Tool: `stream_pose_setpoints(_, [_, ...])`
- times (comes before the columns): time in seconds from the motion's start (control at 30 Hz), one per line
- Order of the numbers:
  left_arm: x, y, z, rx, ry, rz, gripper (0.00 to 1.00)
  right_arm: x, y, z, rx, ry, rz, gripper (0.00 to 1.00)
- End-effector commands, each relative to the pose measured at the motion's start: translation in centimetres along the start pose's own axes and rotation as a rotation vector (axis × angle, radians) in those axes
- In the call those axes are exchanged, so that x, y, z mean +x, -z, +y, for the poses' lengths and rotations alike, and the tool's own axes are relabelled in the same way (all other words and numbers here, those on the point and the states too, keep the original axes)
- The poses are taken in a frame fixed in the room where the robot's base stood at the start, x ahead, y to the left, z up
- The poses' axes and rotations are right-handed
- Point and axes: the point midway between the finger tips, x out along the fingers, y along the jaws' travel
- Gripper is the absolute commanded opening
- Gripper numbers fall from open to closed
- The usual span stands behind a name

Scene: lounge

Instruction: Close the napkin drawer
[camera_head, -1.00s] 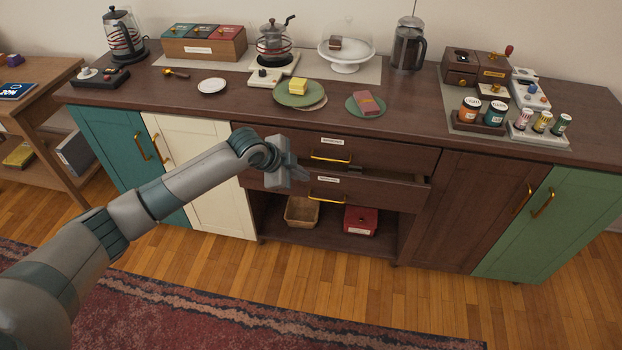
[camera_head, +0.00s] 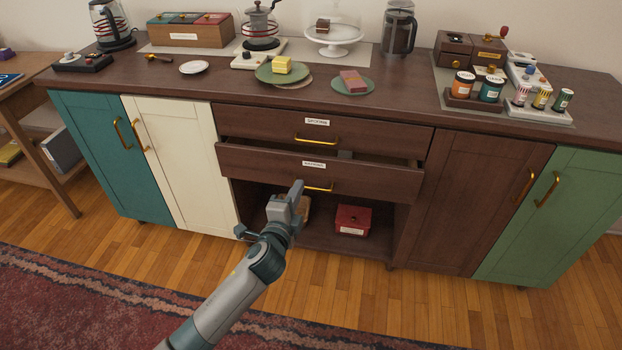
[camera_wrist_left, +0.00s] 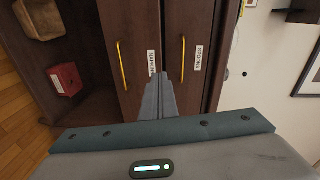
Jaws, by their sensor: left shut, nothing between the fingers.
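The napkin drawer (camera_head: 255,166) is the lower of two dark wood drawers, with a "NAPKINS" label and a brass handle (camera_head: 318,188). It stands partly open, with a dark gap above its front. In the left wrist view its front (camera_wrist_left: 136,62) is turned sideways, left of the spoons drawer front. My left gripper (camera_head: 297,187) is shut and empty. Its fingertips are in front of the lower drawer front, just left of the handle and covering its left end. In the wrist view the fingertips (camera_wrist_left: 159,78) overlap the drawer front near the label. I cannot tell whether they touch it.
The upper spoons drawer (camera_head: 250,124) looks shut. An open shelf below holds a red box (camera_head: 352,220) and a basket (camera_wrist_left: 38,18). Cupboard doors flank the drawers. The counter (camera_head: 400,97) holds plates, jars and pots. The floor in front is clear.

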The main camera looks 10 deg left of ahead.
Motion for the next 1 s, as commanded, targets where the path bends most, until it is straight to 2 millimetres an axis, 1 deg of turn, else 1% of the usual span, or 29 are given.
stream_pose_setpoints(0.03, [-0.6,-0.4,1.1,0.021,0.023,-0.012,0.00,-0.4,-0.3,0.0,0.000,0.001,-0.004,0.44])
stream_pose_setpoints(0.07, [-1.0,-0.6,1.2,0.036,0.037,-0.019,0.00,-0.9,-0.3,0.0,-0.001,0.001,-0.009,0.44])
stream_pose_setpoints(0.2, [-2.0,-1.1,1.6,0.088,0.079,-0.040,0.00,-2.5,-0.5,0.0,-0.002,0.002,-0.025,0.44])
stream_pose_setpoints(0.37, [-2.4,-1.3,1.5,0.107,0.094,-0.046,0.00,-3.2,-0.6,0.0,-0.002,0.002,-0.032,0.44])
stream_pose_setpoints(0.77, [-2.1,-1.3,1.4,0.107,0.093,-0.046,0.00,-3.2,-0.6,0.0,-0.002,0.002,-0.031,0.44])
stream_pose_setpoints(0.87, [-1.6,-1.3,1.3,0.107,0.095,-0.046,0.00,-3.1,-0.5,0.0,-0.002,0.002,-0.030,0.44])
stream_pose_setpoints(1.0, [-0.2,-1.3,1.2,0.107,0.095,-0.046,0.00,-3.1,-0.5,0.0,-0.002,0.003,-0.027,0.44])
